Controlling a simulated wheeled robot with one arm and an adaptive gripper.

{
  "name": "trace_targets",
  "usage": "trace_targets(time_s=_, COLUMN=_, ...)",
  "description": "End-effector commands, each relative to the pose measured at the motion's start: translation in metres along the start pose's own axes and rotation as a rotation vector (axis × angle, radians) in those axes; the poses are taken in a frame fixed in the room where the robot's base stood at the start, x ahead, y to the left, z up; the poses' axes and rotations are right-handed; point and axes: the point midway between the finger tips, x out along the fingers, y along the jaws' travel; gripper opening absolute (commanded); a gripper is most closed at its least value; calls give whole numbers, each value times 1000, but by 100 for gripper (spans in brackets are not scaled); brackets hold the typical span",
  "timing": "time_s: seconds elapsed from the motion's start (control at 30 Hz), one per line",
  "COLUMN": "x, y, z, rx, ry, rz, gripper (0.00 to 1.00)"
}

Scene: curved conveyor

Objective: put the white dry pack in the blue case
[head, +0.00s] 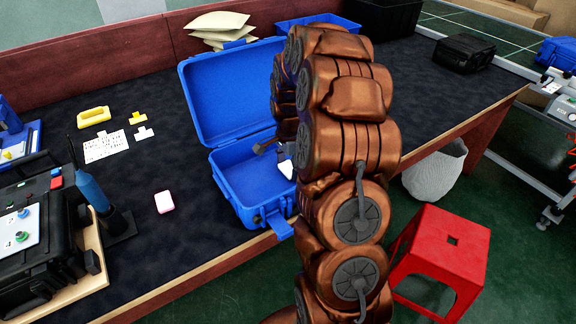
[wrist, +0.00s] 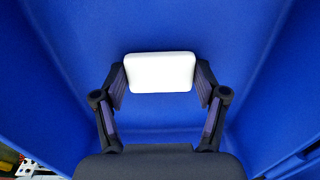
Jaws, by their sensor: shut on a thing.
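The blue case (head: 233,171) stands open on the dark table with its lid (head: 232,90) raised at the back. My gripper (wrist: 160,82) is shut on the white dry pack (wrist: 160,66), with a finger on each of its short sides. In the wrist view the case's blue walls surround the pack and the fingers. In the head view the pack shows as a small white patch (head: 286,168) within the case opening, partly hidden by my arm. I cannot tell whether it touches the case floor.
A pink-and-white block (head: 164,202) lies on the table left of the case. A yellow-handled item (head: 93,116) and a printed card (head: 105,146) lie farther left. Cream bags (head: 217,26) are stacked behind the lid. A red stool (head: 440,250) stands on the floor right.

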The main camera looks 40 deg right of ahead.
Motion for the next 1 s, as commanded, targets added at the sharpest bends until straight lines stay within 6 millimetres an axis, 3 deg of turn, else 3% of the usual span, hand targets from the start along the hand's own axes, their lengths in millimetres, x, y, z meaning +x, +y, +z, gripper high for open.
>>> trace_targets(time_s=0.23, x=4, y=0, z=0, rx=1, ry=-1, rz=1, gripper=44)
trace_targets(time_s=0.27, x=3, y=0, z=0, rx=1, ry=-1, rz=1, gripper=75)
trace_targets(time_s=0.47, x=3, y=0, z=0, rx=0, ry=-1, rz=0, gripper=96)
trace_targets(time_s=0.83, x=1, y=0, z=0, rx=0, ry=-1, rz=1, gripper=97)
trace_targets(time_s=1.0, x=-13, y=-1, z=0, rx=1, ry=1, rz=-2, gripper=97)
